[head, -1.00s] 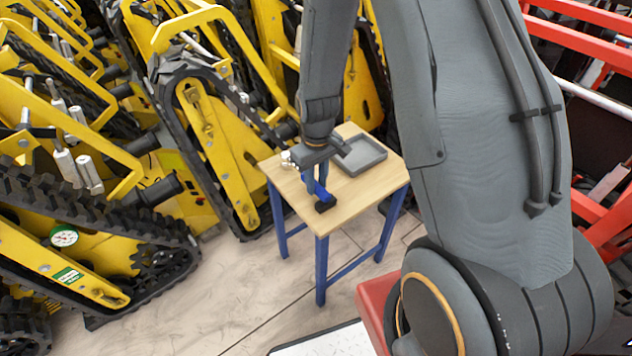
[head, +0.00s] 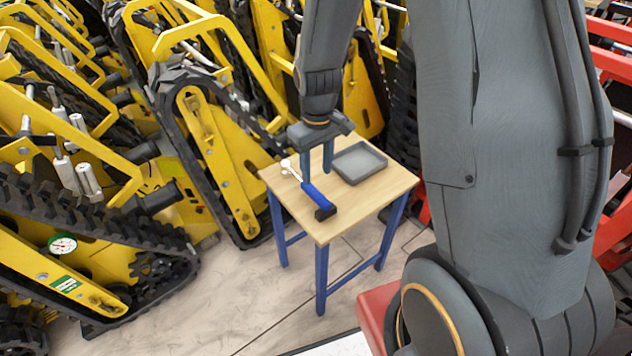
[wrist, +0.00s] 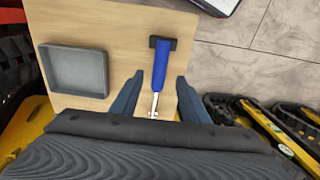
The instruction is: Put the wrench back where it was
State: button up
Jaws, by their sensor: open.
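The wrench (head: 312,192) lies on the small wooden table (head: 375,194), with a blue handle and a silver end pointing to the back left. A black block sits at the handle's front end; I cannot tell whether it is part of the wrench. In the wrist view the wrench (wrist: 149,70) runs away from me, its silver end between my fingers in the picture. My gripper (head: 316,163) is open and empty, beside and above the silver end. In the wrist view the fingers of my gripper (wrist: 160,88) stand wide apart, with nothing held.
A grey shallow tray (head: 360,163) lies empty on the table, right of my gripper; it also shows in the wrist view (wrist: 75,70). Yellow tracked carriers (head: 215,150) crowd the left and back. Open floor (head: 200,290) lies in front of the table.

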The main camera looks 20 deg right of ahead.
jog(key=s+d+r+m, duration=0.1)
jog(key=s+r+m, duration=0.1)
jog(key=s+r, duration=0.3)
jog(key=s+d+r+m, duration=0.1)
jog(key=s+r+m, duration=0.1)
jog(key=s+r, duration=0.4)
jog(key=s, duration=0.5)
jog(key=shift+s+d+r+m, duration=0.3)
jog(key=shift+s+d+m, duration=0.1)
jog(key=shift+a, duration=0.1)
jog(key=a+r+p, duration=0.1)
jog(key=a+n+p, duration=0.1)
jog(key=a+p, duration=0.1)
jog(key=shift+s+r, duration=0.15)
jog(key=shift+r, duration=0.25)
jog(key=shift+f, duration=0.1)
jog(key=shift+c, duration=0.3)
